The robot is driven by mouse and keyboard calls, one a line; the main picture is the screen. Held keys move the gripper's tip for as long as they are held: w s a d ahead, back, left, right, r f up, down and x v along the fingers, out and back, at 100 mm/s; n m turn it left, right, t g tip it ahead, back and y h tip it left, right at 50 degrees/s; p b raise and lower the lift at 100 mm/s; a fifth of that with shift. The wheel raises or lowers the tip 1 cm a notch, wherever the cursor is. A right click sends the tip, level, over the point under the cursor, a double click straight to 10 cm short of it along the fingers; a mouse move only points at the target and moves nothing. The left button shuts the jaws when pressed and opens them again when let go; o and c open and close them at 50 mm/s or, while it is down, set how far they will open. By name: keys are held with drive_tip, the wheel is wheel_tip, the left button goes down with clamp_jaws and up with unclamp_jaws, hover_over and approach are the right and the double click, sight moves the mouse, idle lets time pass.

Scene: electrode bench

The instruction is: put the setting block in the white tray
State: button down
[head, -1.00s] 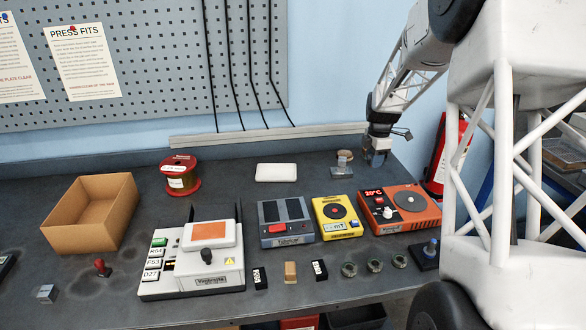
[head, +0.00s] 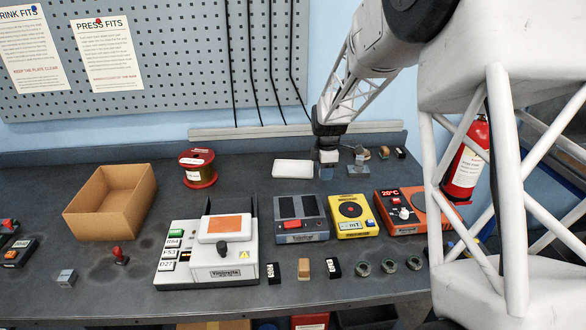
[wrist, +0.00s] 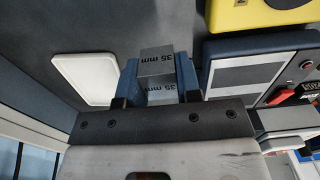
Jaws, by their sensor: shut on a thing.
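The setting block (wrist: 157,63) is a grey metal block marked "35 mm". In the wrist view it sits between the blue fingers of my gripper (wrist: 158,82), which is shut on it. In the head view my gripper (head: 328,161) points down at the back of the bench, just right of the white tray (head: 292,169). The block is hard to make out there. The tray is a shallow white rectangle that looks empty; in the wrist view it shows left of the block (wrist: 84,79). My gripper is beside the tray, not over it.
A grey metal stand (head: 358,167) is close to the right of my gripper. In front are a blue-grey device (head: 301,228), a yellow one (head: 352,216) and an orange hotplate (head: 409,212). A spool (head: 198,168) and cardboard box (head: 110,202) stand left.

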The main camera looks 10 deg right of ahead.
drive_tip(key=a, duration=0.2)
drive_tip(key=s+a, duration=0.1)
drive_tip(key=a, duration=0.2)
drive_tip(key=a+f, duration=0.1)
drive_tip(key=a, duration=0.1)
drive_tip(key=shift+s+a, duration=0.3)
drive_tip(key=shift+s, duration=0.05)
drive_tip(key=shift+w, duration=0.1)
hover_over(293, 169)
drive_tip(key=shift+f, duration=0.75)
drive_tip(key=shift+f, duration=1.75)
drive_tip(key=shift+f, duration=0.1)
drive_tip(key=c, duration=0.8)
unclamp_jaws()
drive_tip(key=shift+f, duration=0.1)
